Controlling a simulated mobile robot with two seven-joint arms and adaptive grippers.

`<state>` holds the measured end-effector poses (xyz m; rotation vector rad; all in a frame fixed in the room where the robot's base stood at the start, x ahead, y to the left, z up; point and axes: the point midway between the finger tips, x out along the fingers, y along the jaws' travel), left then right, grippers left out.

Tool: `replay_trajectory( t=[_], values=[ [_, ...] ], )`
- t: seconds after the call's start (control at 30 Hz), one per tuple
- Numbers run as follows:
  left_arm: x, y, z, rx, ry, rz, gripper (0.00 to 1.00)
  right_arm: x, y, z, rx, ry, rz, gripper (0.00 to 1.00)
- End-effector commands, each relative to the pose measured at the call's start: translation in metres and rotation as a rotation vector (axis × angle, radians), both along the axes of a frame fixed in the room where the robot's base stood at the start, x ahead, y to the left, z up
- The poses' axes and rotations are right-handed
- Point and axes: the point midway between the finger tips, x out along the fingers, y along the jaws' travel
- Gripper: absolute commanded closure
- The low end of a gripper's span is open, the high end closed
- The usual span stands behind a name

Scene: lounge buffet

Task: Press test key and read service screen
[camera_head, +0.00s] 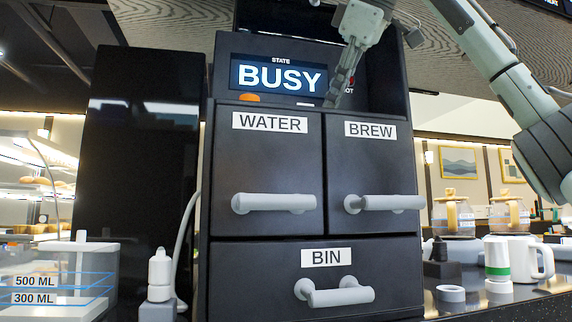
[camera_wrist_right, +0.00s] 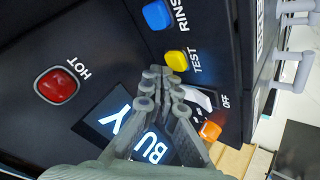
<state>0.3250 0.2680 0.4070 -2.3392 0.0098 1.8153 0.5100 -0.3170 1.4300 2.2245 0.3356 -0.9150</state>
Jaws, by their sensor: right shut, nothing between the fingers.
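The service screen (camera_head: 279,76) on the black machine reads BUSY under the label STATE. In the right wrist view the screen (camera_wrist_right: 120,117) is partly covered by my fingers. The yellow TEST key (camera_wrist_right: 177,61) sits on the panel between the blue RINSE key (camera_wrist_right: 157,14) and the white switch area. My right gripper (camera_head: 335,98) reaches down in front of the panel, right of the screen. In the right wrist view its closed, empty fingertips (camera_wrist_right: 158,73) are right beside the TEST key; I cannot tell whether they touch it. My left gripper is not in view.
Below are the WATER drawer (camera_head: 267,170), BREW drawer (camera_head: 370,170) and BIN drawer (camera_head: 320,275) with protruding handles. A white mug (camera_head: 522,260) stands at the right.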

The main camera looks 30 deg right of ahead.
Motion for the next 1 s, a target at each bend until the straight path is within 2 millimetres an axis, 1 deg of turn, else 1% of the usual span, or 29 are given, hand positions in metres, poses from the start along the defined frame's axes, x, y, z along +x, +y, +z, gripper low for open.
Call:
replay_trajectory(
  t=[0.17,0.23,0.47,0.5,0.8,1.0],
  values=[
    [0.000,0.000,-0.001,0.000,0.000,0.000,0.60,0.000,0.000,-0.001,0.000,0.000,0.000,1.00],
    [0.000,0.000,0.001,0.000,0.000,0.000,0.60,0.000,0.000,0.002,0.001,0.000,-0.001,1.00],
    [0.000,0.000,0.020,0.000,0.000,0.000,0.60,0.000,0.000,0.026,0.001,0.000,-0.001,1.00],
    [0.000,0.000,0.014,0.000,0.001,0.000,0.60,0.000,0.001,0.026,0.001,0.000,-0.001,1.00],
    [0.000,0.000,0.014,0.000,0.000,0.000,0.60,0.000,0.001,0.054,0.002,0.000,0.000,1.00],
    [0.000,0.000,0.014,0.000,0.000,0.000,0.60,0.000,0.000,0.059,0.001,0.000,-0.001,1.00]
  ],
)
